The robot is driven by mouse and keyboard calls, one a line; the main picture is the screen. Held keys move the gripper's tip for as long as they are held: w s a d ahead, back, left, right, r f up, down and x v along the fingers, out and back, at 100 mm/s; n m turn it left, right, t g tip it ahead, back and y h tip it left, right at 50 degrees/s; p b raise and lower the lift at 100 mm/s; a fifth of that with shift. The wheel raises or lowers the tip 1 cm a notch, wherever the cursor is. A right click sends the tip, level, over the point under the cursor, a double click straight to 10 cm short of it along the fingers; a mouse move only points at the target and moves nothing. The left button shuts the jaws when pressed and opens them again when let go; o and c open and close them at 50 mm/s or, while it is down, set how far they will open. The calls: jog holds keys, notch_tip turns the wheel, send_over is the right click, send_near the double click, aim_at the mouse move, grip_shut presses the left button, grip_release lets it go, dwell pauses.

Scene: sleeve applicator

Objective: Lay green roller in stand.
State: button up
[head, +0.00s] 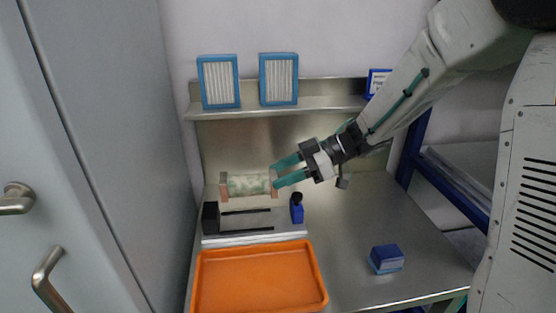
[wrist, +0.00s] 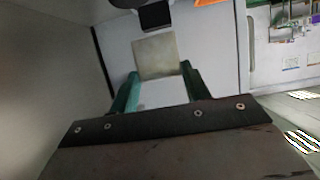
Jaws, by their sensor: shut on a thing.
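The pale green, mottled roller (head: 248,185) lies level, with a tan end piece on each side. My gripper (head: 281,170) comes from the right, its teal fingers closed at the roller's right end. In the wrist view a pale square face (wrist: 157,56) shows between and beyond the fingertips (wrist: 158,75); I take it to be the roller's end. What looks like the stand, a black block (head: 210,217) with two dark rods, sits in front of and below the roller. I cannot tell whether anything beneath the roller touches it.
An orange tray (head: 260,250) lies in front of the rods. A small blue item with a black top (head: 297,210) stands at their right. A blue box (head: 386,259) lies on the right of the steel table. Two blue-framed filters (head: 219,82) stand on the back shelf (head: 330,104).

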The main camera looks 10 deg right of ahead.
jog(key=shift+w+f, duration=0.15)
jog(key=shift+f, duration=4.1)
jog(key=o, duration=1.3)
